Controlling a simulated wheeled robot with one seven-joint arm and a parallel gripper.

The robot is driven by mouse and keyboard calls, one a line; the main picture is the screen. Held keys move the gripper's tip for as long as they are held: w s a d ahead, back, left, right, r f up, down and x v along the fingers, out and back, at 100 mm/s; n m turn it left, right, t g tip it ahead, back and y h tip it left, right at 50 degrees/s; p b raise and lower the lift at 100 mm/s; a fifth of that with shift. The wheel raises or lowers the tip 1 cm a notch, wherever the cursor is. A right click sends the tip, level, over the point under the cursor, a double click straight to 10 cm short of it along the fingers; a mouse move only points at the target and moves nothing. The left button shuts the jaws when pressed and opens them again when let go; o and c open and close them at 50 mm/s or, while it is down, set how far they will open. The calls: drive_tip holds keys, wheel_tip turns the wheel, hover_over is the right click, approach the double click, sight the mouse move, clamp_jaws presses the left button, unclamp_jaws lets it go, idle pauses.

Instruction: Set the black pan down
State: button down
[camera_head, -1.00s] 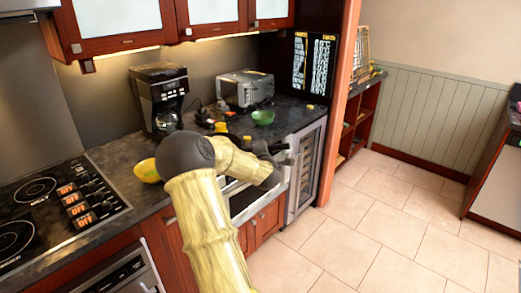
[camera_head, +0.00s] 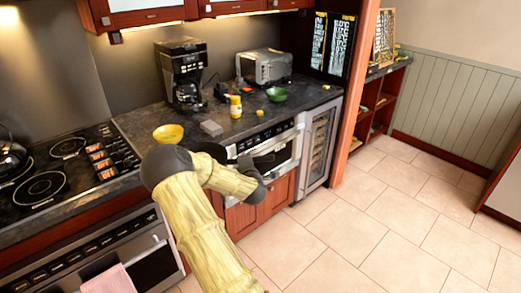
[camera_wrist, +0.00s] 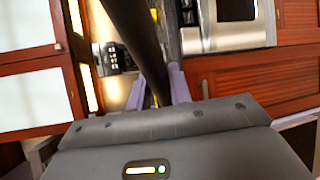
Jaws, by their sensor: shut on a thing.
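In the wrist view my gripper (camera_wrist: 157,86) is shut on a long dark bar, which looks like the handle of the black pan (camera_wrist: 142,38). It stretches away from between the two purple fingers toward the top of the picture. The rest of the pan cannot be made out. In the head view my arm reaches over the counter front, before the built-in microwave drawer (camera_head: 272,152). The arm hides most of the gripper, and I cannot clearly tell the pan from my dark joints there.
The stove (camera_head: 60,175) is at left. The tiled floor (camera_head: 350,220) is clear.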

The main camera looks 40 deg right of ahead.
drive_tip(key=s+a+f+n+y, duration=0.2)
drive_tip(key=a+f, duration=0.4)
drive_tip(key=a, duration=0.5)
drive_tip(key=s+a+f+n+t+y, duration=0.1)
drive_tip(key=s+a+f+n+y, duration=0.1)
drive_tip(key=a+f, duration=0.4)
drive_tip(key=s+a+f+n+t+y, duration=0.1)
drive_tip(key=a+f, duration=0.5)
drive_tip(key=a, duration=1)
drive_tip(key=s+n+y, duration=0.1)
drive_tip(key=s+y, duration=0.1)
drive_tip(key=shift+s+f+y, duration=0.25)
drive_tip(key=shift+s+y, duration=0.05)
